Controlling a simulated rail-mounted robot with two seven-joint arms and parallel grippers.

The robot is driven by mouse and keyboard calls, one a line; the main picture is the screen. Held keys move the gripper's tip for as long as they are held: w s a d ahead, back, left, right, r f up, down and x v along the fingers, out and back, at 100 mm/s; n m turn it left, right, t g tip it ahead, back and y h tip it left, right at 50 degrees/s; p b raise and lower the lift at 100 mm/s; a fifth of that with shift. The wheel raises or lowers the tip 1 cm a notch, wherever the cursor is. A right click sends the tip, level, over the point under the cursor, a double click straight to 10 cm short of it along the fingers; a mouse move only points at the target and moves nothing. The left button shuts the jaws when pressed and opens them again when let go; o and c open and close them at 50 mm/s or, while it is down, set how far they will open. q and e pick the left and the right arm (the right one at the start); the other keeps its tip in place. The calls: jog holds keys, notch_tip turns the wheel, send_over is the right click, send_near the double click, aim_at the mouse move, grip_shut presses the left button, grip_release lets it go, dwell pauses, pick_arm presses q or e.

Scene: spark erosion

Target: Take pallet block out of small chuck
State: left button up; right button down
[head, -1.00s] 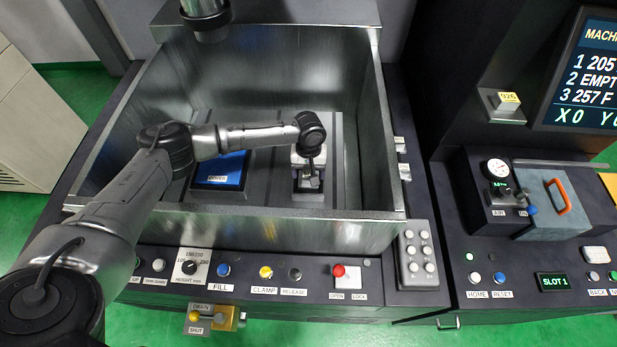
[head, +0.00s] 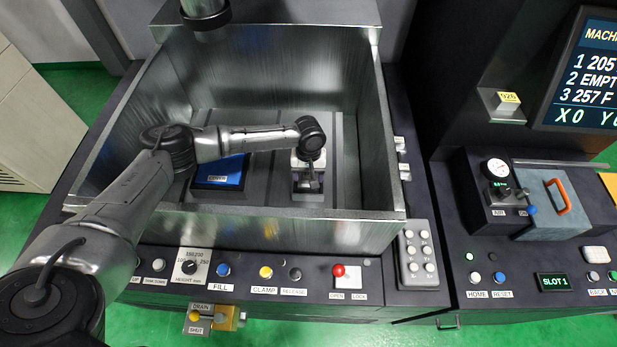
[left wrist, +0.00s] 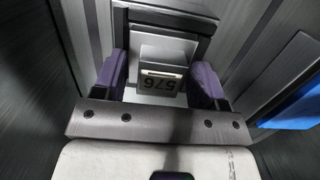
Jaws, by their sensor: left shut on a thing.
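The small chuck (head: 308,198) is the grey fixture under the gripper, on the right of the tank's floor. The arm and gripper hide most of the block in the head view. I cannot tell whether the block is still seated in the chuck. My right gripper is not in view.
The tank's metal walls (head: 290,228) stand close around the left arm. A blue-topped block (head: 220,174) sits left of the chuck. A machine head (head: 205,12) hangs above the tank's back. A control panel with several buttons (head: 265,272) runs along the front.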

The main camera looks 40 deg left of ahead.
pick_arm(q)
jog(key=shift+r, duration=0.1)
notch_tip(320, 180, up, 10)
dwell(0.6)
notch_tip(320, 180, up, 18)
jog(key=p, duration=2.1)
jog(key=shift+f+p, duration=0.25)
jog(key=shift+p, duration=0.05)
jog(key=shift+d, duration=0.1)
